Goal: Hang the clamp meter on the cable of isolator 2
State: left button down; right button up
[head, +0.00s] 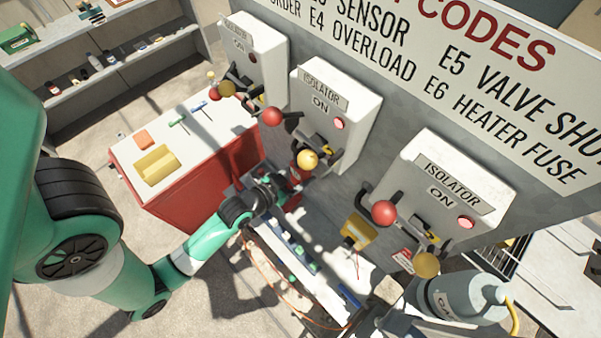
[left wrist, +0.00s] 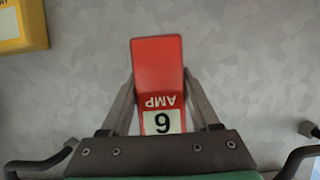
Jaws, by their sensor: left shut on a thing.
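The meter's jaws cannot be made out. Two more isolators, at the left (head: 257,50) and right (head: 442,185), hang on the same wall. Their numbers cannot be read. My right gripper is not in view.
Red knobs (head: 271,117) and yellow knobs (head: 308,159) stick out from the isolators close to my left gripper. A red cabinet (head: 205,172) stands to its left. A yellow box (head: 358,231) is to its right. A grey cylinder (head: 460,298) stands at bottom right.

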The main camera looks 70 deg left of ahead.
pick_arm(q)
jog(key=shift+c, duration=0.2)
grip_release()
jog(key=v, duration=1.1)
jog(key=shift+s, duration=0.3)
jog(key=shift+d+r, duration=0.1)
